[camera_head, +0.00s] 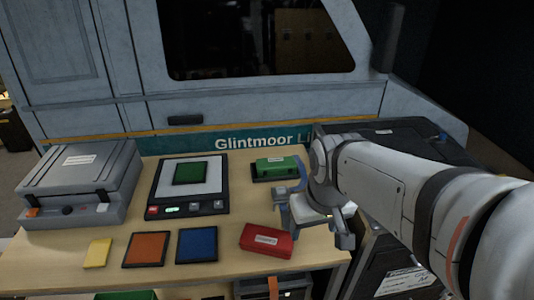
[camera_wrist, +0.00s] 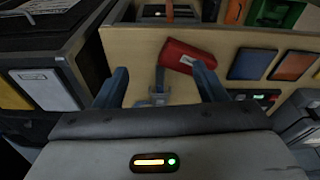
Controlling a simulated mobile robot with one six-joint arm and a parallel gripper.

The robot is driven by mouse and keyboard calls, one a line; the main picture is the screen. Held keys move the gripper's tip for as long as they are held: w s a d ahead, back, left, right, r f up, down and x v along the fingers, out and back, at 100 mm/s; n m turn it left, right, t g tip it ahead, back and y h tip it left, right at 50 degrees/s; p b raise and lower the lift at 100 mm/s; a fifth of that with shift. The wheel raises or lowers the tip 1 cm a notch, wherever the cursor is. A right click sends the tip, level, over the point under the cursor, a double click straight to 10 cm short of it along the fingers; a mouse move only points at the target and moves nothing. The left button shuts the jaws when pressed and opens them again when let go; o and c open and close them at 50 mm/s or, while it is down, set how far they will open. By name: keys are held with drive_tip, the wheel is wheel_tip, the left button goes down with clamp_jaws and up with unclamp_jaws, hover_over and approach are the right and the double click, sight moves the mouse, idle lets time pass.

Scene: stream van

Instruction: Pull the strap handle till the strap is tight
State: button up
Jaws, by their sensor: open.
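My gripper (camera_head: 314,218) is open and empty over the right end of the wooden table, and its two blue-grey fingers also show in the wrist view (camera_wrist: 160,82). Between and beyond the fingers in the wrist view lies a small grey fitting (camera_wrist: 158,88) with a narrow upright strip. I cannot tell whether this is the strap handle. In the head view my gripper covers that spot. A narrow red strip (camera_head: 273,287) hangs below the table's front edge; it also shows in the wrist view (camera_wrist: 169,11). Whether it belongs to the strap is unclear.
A red labelled case (camera_head: 266,240) lies close left of my gripper. A green case (camera_head: 276,167) is behind it. Yellow, orange and blue (camera_head: 197,244) pads, a scale (camera_head: 160,211) and a grey box (camera_head: 75,185) stand further left. A dark cabinet (camera_head: 390,255) is at the right.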

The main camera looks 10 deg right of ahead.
drive_tip(key=w+n, duration=0.2)
drive_tip(key=w, duration=0.3)
drive_tip(key=w+n+g, duration=0.1)
drive_tip(key=w+n, duration=0.2)
drive_tip(key=w, duration=0.1)
drive_tip(key=w+n+g+p, duration=0.1)
drive_tip(key=w+n, duration=0.1)
drive_tip(key=w, duration=0.3)
drive_tip(key=shift+w+d+f+n, duration=0.15)
drive_tip(key=shift+w+f+n, duration=0.1)
drive_tip(key=shift+w+n, duration=0.05)
drive_tip(key=c, duration=0.7)
drive_tip(key=n+g, duration=0.2)
drive_tip(key=n, duration=0.7)
approach(284, 202)
drive_tip(key=d, duration=0.1)
drive_tip(key=f, duration=0.2)
drive_tip(key=f+p, duration=0.1)
drive_tip(key=f, duration=0.4)
drive_tip(key=shift+s+d+f, duration=0.15)
drive_tip(key=shift+s+f, duration=0.15)
drive_tip(key=shift+s, duration=0.1)
drive_tip(key=shift+c, duration=0.2)
clamp_jaws()
